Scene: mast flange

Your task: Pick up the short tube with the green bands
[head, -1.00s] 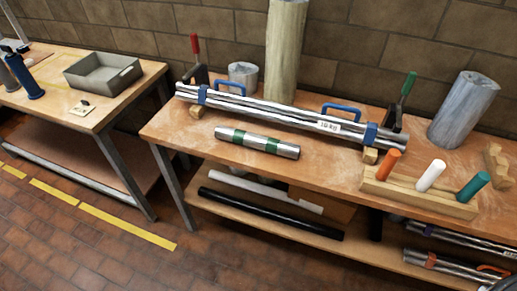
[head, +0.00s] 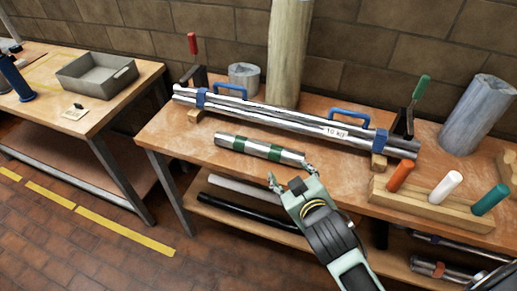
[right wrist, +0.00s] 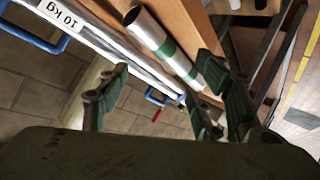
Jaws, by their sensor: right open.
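The short tube (head: 258,148) is silver with two green bands and lies on the wooden workbench (head: 180,135), in front of a longer tube bundle. My right gripper (head: 291,179) is open and empty, just in front of the short tube's right end, apart from it as far as I can tell. In the right wrist view the short tube (right wrist: 147,36) shows beyond the open fingers (right wrist: 165,95), partly covered by a finger. My left gripper is not in view.
The long tube bundle (head: 270,117) with blue handles and a 10 kg label lies behind on wooden blocks. Clamps with a red handle (head: 192,43) and a green handle (head: 421,89) stand near its ends. A wooden block (head: 425,205) holds orange, white and teal handles at right.

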